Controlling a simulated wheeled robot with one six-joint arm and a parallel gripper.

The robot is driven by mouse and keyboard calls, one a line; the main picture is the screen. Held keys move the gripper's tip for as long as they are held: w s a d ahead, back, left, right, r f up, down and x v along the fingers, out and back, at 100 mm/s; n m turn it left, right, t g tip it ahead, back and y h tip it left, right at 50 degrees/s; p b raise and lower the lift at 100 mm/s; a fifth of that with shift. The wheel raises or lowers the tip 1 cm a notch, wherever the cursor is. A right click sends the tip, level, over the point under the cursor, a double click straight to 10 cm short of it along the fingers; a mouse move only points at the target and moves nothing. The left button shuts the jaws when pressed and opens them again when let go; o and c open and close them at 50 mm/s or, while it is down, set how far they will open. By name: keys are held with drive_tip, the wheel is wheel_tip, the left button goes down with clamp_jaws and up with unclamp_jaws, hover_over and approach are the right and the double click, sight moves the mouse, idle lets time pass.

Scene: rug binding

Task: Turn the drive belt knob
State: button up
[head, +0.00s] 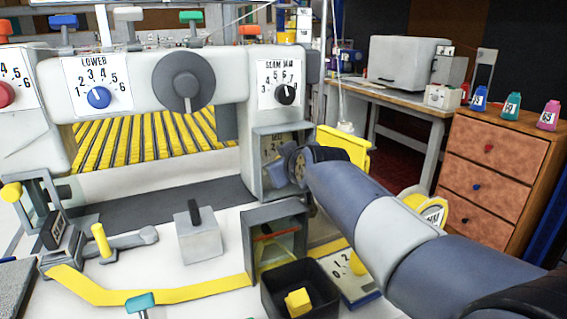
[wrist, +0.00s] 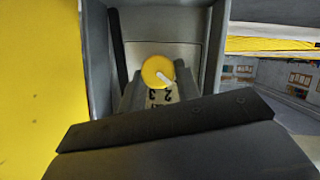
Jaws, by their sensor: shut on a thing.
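A round yellow knob (wrist: 157,71) with a white pointer shows in the wrist view, deep in a grey open-fronted housing (wrist: 212,60). Dark numbers, among them 2 and 3, show on a plate just below it. The pointer aims down and to the right. In the head view the housing (head: 252,165) is the recess on the right post of the grey machine, and my arm reaches into it. My gripper (head: 297,166) is at the mouth of the recess and is shut on the knob. Its fingertips are mostly hidden, and the knob is hidden in the head view.
A yellow panel (head: 345,148) stands close to the right of the housing. Below are another open grey box (head: 275,215), a black bin (head: 277,290) with a yellow block, and a numbered dial plate (head: 355,283). A wooden drawer unit (head: 492,160) stands at right.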

drive_tip(key=m+y+b, duration=0.1)
drive_tip(key=m+b, duration=0.1)
drive_tip(key=b, duration=0.1)
drive_tip(key=shift+d+f+g, duration=0.15)
drive_tip(key=shift+g, duration=0.25)
drive_tip(key=shift+w+d+m+g+y+b, duration=0.15)
drive_tip(key=shift+m+g+y+b, duration=0.25)
drive_tip(key=shift+m+y+b, duration=0.75)
drive_tip(key=shift+m, duration=0.25)
drive_tip(key=o, duration=1)
